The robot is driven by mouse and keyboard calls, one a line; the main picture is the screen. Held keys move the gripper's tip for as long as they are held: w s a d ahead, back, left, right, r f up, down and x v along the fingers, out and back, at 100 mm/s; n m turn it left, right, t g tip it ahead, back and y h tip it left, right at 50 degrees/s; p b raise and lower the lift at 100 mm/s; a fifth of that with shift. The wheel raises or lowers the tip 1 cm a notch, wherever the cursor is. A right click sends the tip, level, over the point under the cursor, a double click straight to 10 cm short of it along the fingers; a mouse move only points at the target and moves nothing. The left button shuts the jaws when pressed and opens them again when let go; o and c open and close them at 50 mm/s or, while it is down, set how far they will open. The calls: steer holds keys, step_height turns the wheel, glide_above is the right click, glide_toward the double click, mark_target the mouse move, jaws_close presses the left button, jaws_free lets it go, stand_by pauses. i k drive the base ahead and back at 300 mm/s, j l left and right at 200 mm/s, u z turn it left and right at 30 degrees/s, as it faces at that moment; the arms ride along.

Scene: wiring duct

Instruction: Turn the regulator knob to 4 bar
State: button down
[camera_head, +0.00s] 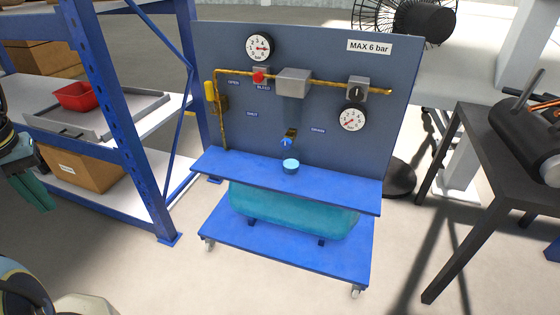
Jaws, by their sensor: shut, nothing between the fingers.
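The air panel (300,60) stands upright on a blue wheeled cart in the middle of the view. The regulator knob (357,91) is a small dark knob on a grey block at the panel's right, on the brass pipe. The gauge below it (352,118) has a red needle pointing to the lower left; its exact reading is too small to tell. A second gauge (260,47) at the upper left has its red needle pointing about right. My gripper (38,198) is at the left edge, teal fingers down, shut and empty, well away from the knob.
A yellow-handled valve (210,92), red bleed button (259,77) and blue drain tap (286,142) are on the panel. A blue cup (291,166) stands on the cart shelf (340,192). A blue rack (110,110) stands left, a dark table (480,130) right. Floor in front is clear.

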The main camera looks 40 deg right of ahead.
mark_target(356, 93)
steer(key=z, duration=1.8)
steer(key=i+j+u, duration=0.4)
steer(key=j+u, duration=0.2)
